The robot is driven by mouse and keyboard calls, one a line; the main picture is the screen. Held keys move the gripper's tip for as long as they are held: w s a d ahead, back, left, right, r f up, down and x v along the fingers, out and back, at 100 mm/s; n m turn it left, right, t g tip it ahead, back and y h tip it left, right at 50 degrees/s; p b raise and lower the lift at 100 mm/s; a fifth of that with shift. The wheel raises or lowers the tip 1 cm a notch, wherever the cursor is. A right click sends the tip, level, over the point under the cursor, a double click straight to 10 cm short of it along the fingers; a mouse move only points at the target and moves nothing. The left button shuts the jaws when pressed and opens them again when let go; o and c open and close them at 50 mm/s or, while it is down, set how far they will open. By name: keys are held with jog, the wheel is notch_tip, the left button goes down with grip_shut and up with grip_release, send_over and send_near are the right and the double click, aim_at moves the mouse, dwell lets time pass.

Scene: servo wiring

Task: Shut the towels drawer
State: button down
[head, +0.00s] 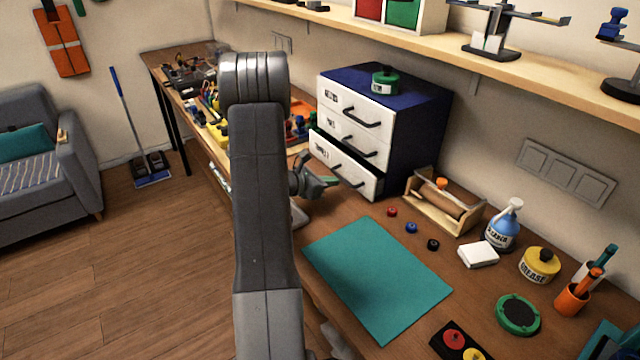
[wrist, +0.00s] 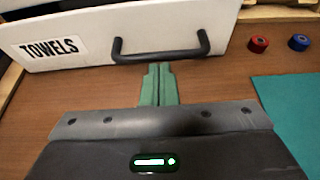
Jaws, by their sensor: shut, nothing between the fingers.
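The towels drawer (head: 343,166) is the bottom drawer of a blue cabinet (head: 424,125) with white fronts, and it stands pulled out. In the wrist view its white front (wrist: 80,45) carries a TOWELS label and a black bar handle (wrist: 160,54). My gripper (head: 328,181) is in front of the drawer, near its handle. In the wrist view its green fingers (wrist: 158,84) are together and empty, with their tips just below the handle. I cannot tell whether they touch it. My arm hides part of the bench left of the drawer.
A teal mat (head: 378,275) lies in front of the drawer. Red (head: 391,212), blue (head: 411,228) and black (head: 433,244) small round pieces lie right of the drawer. A wooden holder (head: 445,203) stands beside the cabinet. A green tin (head: 385,80) sits on top.

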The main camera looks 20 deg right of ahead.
aim_at(351, 175)
jog(key=shift+w+d, duration=0.1)
jog(key=shift+d, duration=0.1)
jog(key=d+b, duration=0.1)
jog(key=d, duration=0.1)
jog(key=w+d+b, duration=0.1)
jog(key=d, duration=0.1)
jog(key=shift+w, duration=0.15)
jog(key=shift+a+r, duration=0.1)
jog(key=shift+r, duration=0.05)
jog(key=shift+a, duration=0.1)
